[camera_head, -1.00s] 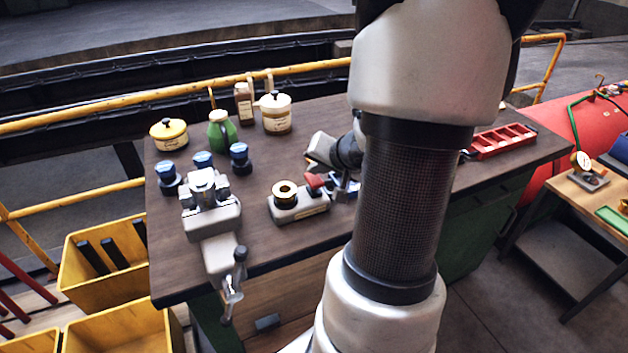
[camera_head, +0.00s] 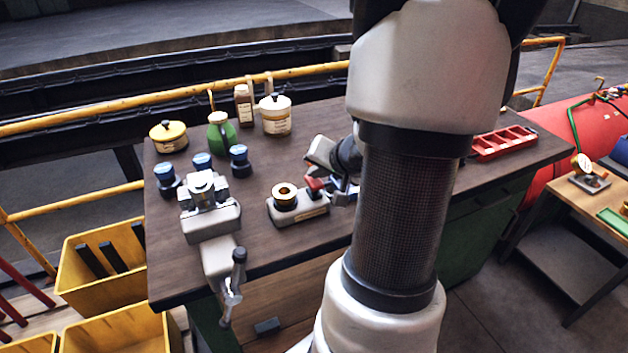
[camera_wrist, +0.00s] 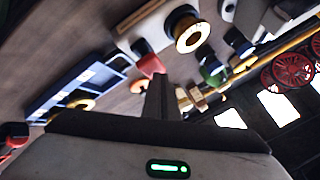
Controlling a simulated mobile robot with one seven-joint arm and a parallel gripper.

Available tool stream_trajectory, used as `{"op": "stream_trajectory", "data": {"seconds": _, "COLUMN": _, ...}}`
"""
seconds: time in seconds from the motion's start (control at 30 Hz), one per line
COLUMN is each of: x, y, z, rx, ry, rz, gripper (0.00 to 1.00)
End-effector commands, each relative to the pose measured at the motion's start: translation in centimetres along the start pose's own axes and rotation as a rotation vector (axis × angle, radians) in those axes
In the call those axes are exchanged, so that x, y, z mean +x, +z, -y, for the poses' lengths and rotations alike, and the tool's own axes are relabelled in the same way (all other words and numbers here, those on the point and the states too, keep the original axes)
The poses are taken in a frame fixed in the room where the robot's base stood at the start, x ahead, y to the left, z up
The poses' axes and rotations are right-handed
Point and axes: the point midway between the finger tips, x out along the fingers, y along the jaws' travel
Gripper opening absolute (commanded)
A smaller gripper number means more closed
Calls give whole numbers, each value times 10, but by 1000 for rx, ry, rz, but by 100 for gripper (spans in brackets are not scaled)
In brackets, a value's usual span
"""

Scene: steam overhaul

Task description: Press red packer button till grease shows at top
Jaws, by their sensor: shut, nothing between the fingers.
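The packer (camera_head: 299,210) is a light grey block on the bench, with a brass-coloured ring (camera_head: 285,191) on its left end and a red button (camera_head: 313,184) on its right. In the wrist view the button (camera_wrist: 151,65) sits beside the ring (camera_wrist: 192,36). My gripper (camera_wrist: 160,80) is shut and empty, its fingertips right by the button. I cannot tell whether they touch it. In the head view my arm hides most of the gripper. No grease is discernible on the ring's top at this size.
A grey vice (camera_head: 208,215) stands left of the packer. Blue-capped jars (camera_head: 239,160), a green bottle (camera_head: 221,133) and pots (camera_head: 275,115) stand behind. A red tray (camera_head: 503,143) lies far right.

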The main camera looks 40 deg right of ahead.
Motion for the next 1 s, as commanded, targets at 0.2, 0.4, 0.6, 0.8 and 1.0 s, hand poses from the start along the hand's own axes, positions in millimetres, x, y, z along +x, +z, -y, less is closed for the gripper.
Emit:
{"op": "stream_trajectory", "data": {"seconds": 0.2, "x": 2, "y": 2, "z": -1, "rx": -1, "ry": 0, "rz": 1, "gripper": 0}}
{"op": "stream_trajectory", "data": {"seconds": 0.4, "x": 3, "y": 3, "z": -2, "rx": -1, "ry": 0, "rz": 1, "gripper": 0}}
{"op": "stream_trajectory", "data": {"seconds": 0.6, "x": 5, "y": 4, "z": -3, "rx": -1, "ry": 0, "rz": 2, "gripper": 0}}
{"op": "stream_trajectory", "data": {"seconds": 0.8, "x": 6, "y": 5, "z": -4, "rx": -1, "ry": 0, "rz": 2, "gripper": 0}}
{"op": "stream_trajectory", "data": {"seconds": 1.0, "x": 8, "y": 6, "z": -6, "rx": 0, "ry": 1, "rz": 2, "gripper": 0}}
